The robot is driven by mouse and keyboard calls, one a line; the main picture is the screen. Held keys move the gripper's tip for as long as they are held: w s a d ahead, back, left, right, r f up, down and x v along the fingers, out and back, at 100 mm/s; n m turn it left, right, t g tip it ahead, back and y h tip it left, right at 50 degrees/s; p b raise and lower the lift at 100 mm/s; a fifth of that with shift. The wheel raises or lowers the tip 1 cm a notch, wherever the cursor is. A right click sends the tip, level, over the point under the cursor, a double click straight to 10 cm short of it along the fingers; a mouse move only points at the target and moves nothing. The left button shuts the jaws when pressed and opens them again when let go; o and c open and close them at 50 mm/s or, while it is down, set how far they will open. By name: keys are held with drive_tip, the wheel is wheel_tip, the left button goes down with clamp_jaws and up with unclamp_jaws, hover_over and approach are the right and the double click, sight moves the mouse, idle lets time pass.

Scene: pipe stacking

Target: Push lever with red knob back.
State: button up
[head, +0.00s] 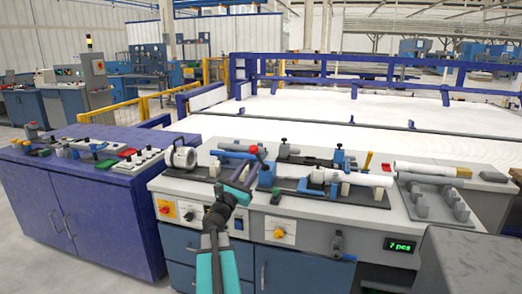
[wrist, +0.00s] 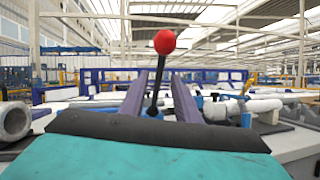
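The lever's round red knob (head: 253,149) shows at the middle of the bench in the head view, just beyond my gripper (head: 249,167). In the wrist view, the red knob (wrist: 164,42) tops a thin black rod (wrist: 156,88) that leans slightly. My gripper (wrist: 159,82) has its two purple fingers apart, one on each side of the rod, with the knob above them. I cannot tell whether either finger touches the rod. The lower end of the lever is hidden behind my gripper.
White pipes (head: 360,178) lie on the bench machinery to the right, near a yellow handle (head: 368,161). A grey pipe fitting (head: 183,158) stands to the left; it also shows in the wrist view (wrist: 14,121). A blue cabinet (head: 85,205) stands at the left.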

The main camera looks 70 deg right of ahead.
sight(261, 160)
drive_tip(key=shift+p+x, duration=0.5)
drive_tip(key=shift+x, duration=4.95)
clamp_jaws()
drive_tip(key=shift+a, duration=0.15)
drive_tip(key=shift+r, duration=0.1)
